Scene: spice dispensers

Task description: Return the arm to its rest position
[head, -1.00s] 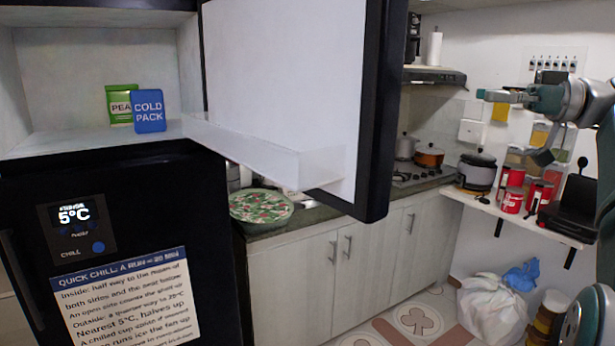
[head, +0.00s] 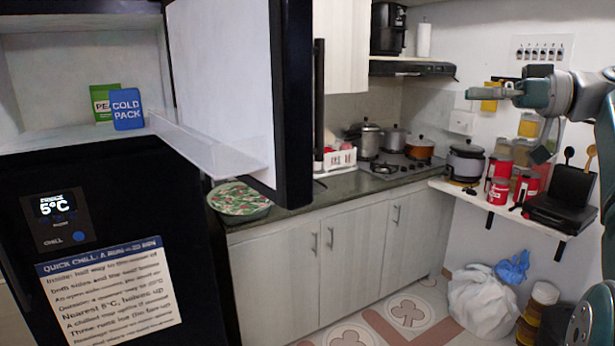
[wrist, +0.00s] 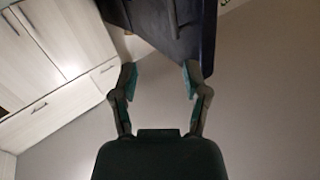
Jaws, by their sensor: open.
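My gripper (head: 492,93) is at the right of the head view, at the end of my raised teal and grey arm. It points left, out over the room in front of the wall shelf. In the wrist view its two fingers (wrist: 160,80) are apart with nothing between them. Beyond the fingertips the wrist view shows a dark panel (wrist: 180,30) at the top, and pale cabinet fronts (wrist: 60,50) at the left.
An open fridge door (head: 225,80) stands at left centre, with a cold pack (head: 127,109) and a green pea packet (head: 101,103) inside the fridge. A shelf (head: 500,212) with red cans and a black appliance is at the right. White bags (head: 485,300) lie on the floor.

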